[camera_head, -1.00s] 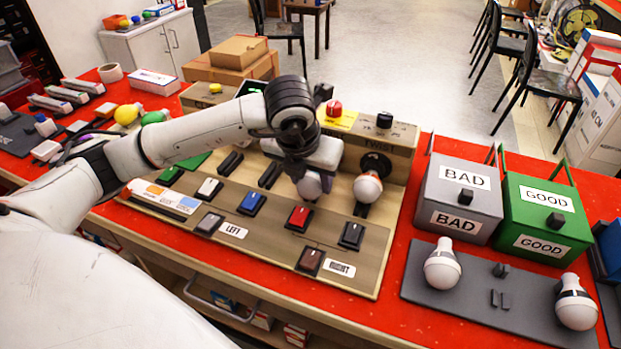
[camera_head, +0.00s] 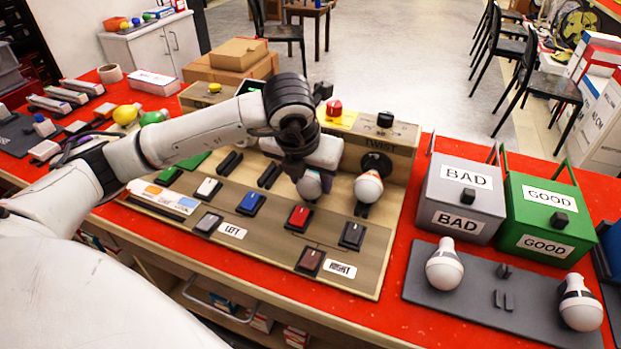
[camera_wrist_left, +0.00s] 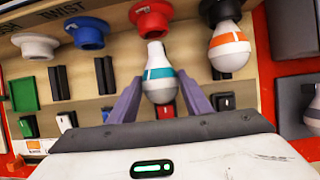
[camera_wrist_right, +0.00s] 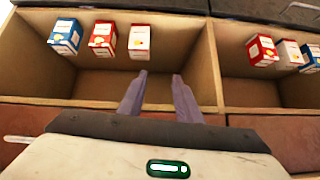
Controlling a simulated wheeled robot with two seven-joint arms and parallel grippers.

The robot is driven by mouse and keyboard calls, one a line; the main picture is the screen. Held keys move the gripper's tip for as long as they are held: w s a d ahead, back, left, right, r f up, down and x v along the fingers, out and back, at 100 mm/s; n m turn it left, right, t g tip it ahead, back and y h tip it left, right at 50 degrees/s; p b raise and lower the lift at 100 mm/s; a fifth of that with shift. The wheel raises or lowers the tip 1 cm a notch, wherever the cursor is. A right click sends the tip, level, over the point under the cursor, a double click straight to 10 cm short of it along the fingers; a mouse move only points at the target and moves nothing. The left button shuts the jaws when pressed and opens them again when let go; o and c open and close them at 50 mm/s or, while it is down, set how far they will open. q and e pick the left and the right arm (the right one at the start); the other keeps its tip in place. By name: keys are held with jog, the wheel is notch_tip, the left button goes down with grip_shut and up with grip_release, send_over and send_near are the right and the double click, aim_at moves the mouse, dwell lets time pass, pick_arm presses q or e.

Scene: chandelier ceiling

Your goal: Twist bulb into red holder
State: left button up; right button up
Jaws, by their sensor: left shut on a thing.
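My left gripper (camera_wrist_left: 158,100) is shut on a white bulb with a teal band (camera_wrist_left: 160,84), which also shows below the gripper in the head view (camera_head: 312,187). The bulb's neck points at the red holder (camera_wrist_left: 152,20) on the board marked TWIST. The neck meets the holder's opening in the left wrist view; how deep it sits cannot be told. The gripper hides the red holder in the head view. My right gripper (camera_wrist_right: 158,90) is open and empty, in front of shelf compartments; it is not in the head view.
An orange-banded bulb (camera_head: 368,187) sits in the black holder to the right. Blue (camera_wrist_left: 88,32) and white (camera_wrist_left: 36,46) holders look empty. Two bulbs (camera_head: 444,270) (camera_head: 580,308) rest on a grey tray. BAD (camera_head: 455,200) and GOOD (camera_head: 545,220) bins stand behind.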

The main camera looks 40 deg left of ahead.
pick_arm(q)
jog(key=shift+w, duration=0.15)
jog(key=shift+w+a+b, duration=0.2)
jog(key=shift+w+b, duration=0.1)
jog(key=shift+w, duration=0.4)
jog(key=shift+w, duration=0.1)
jog(key=shift+b, duration=0.45)
dwell(0.8)
jog(key=shift+w+a, duration=0.2)
jog(key=shift+w, duration=0.5)
dwell(0.3)
jog(key=shift+d+y, duration=0.2)
jog(key=shift+y, duration=0.5)
jog(key=shift+y, duration=0.4)
jog(key=shift+w+d+f+m+g+y, duration=0.15)
jog(key=shift+m+g+y, duration=0.2)
jog(key=shift+y, duration=0.45)
